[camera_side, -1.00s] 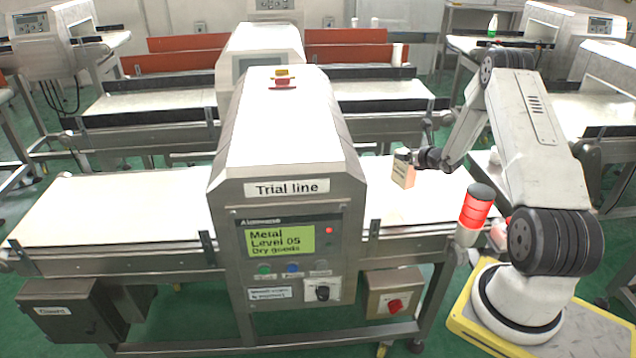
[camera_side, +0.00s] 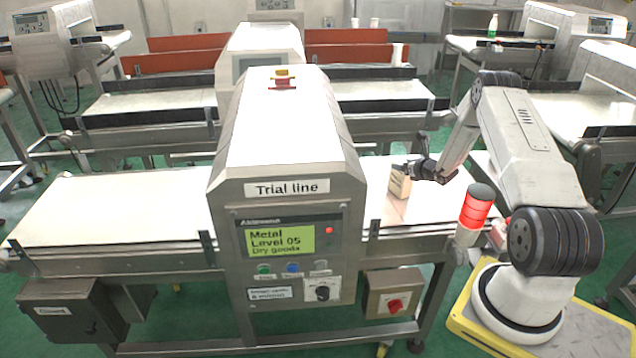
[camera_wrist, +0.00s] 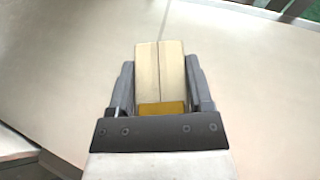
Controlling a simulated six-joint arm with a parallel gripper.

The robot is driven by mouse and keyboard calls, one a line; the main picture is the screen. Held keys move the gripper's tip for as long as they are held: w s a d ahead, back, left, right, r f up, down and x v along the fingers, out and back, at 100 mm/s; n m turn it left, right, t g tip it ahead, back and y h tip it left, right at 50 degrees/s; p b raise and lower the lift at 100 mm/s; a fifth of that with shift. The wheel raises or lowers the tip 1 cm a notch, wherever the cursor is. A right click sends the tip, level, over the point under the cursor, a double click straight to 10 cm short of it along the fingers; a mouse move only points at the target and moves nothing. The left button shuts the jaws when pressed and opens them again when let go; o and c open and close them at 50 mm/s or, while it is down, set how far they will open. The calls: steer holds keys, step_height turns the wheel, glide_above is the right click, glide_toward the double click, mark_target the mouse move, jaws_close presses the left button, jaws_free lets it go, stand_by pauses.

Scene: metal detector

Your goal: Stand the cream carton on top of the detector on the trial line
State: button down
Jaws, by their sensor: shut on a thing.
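The cream carton (camera_side: 399,184) is at the right part of the trial line's belt, just right of the detector. My gripper (camera_side: 411,169) is shut on its upper part from the right side. In the wrist view the carton (camera_wrist: 160,68) sits between the two fingers of my gripper (camera_wrist: 160,95), with a yellow-orange band at its near end. The carton looks upright or slightly tilted; whether its base touches the belt I cannot tell. The detector (camera_side: 282,130) is a large metal housing labelled "Trial line", with a lit green display.
A red and yellow button (camera_side: 282,82) stands on the detector's top; the top in front of it is bare. The belt (camera_side: 120,208) left of the detector is clear. A red-lit beacon (camera_side: 476,210) stands at the line's front right, near my arm.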

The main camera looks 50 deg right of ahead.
steer(key=shift+f, duration=0.1)
jaws_free()
stand_by(0.4)
steer(key=shift+v, duration=0.85)
steer(key=shift+s+a+r, duration=0.2)
steer(key=shift+s+r, duration=0.4)
steer(key=shift+r, duration=3.25)
